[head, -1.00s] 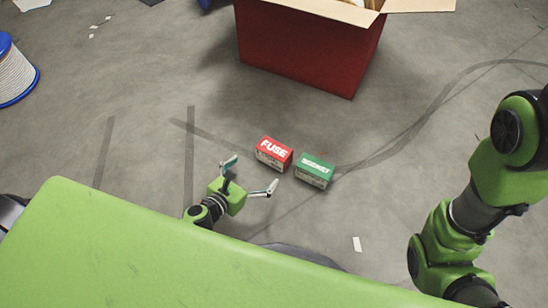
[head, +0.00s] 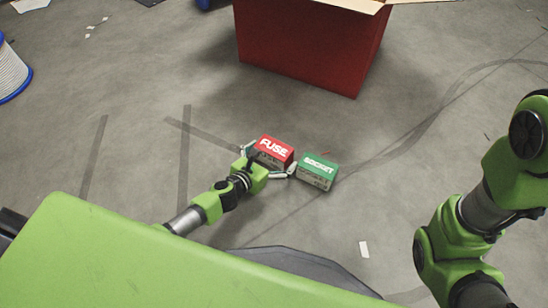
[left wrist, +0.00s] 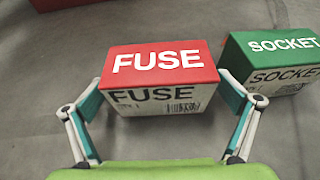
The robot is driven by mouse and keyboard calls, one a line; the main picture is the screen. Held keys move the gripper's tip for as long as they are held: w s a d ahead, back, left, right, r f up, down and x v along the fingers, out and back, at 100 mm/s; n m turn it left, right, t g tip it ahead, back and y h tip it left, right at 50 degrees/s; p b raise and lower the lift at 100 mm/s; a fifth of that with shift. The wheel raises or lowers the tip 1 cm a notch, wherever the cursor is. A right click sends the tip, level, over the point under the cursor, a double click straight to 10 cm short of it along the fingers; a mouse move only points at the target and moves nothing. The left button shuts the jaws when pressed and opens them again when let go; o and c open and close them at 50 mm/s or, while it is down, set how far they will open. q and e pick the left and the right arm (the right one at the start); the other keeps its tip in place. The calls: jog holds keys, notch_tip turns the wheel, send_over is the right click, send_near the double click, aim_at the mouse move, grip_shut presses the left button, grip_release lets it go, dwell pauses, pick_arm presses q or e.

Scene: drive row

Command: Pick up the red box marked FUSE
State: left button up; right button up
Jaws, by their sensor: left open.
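The red-topped box marked FUSE (head: 274,149) sits on the floor in the head view, with its pale lower front partly hidden by my left gripper. In the left wrist view the FUSE box (left wrist: 158,68) is in the middle, upright. My left gripper (head: 267,163) is open, with one finger on each side of the box. In the left wrist view its fingers (left wrist: 161,108) stand at the box's left and right lower edges; whether they touch it I cannot tell. My right gripper is out of view; only my right arm shows.
A green box marked SOCKET (head: 318,171) stands close to the right of the FUSE box, also in the left wrist view (left wrist: 272,62). A large open red carton (head: 310,50) is behind. A cable spool (head: 10,75) is at the far left. Floor left of the FUSE box is clear.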

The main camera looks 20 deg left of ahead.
pick_arm(q)
jog(key=shift+w+f, duration=0.2)
jog(key=shift+w, duration=0.15)
jog(key=shift+d, duration=0.1)
jog(key=c, duration=1.4)
jog(key=shift+o, duration=0.2)
jog(key=shift+r, duration=0.1)
jog(key=shift+r, duration=0.1)
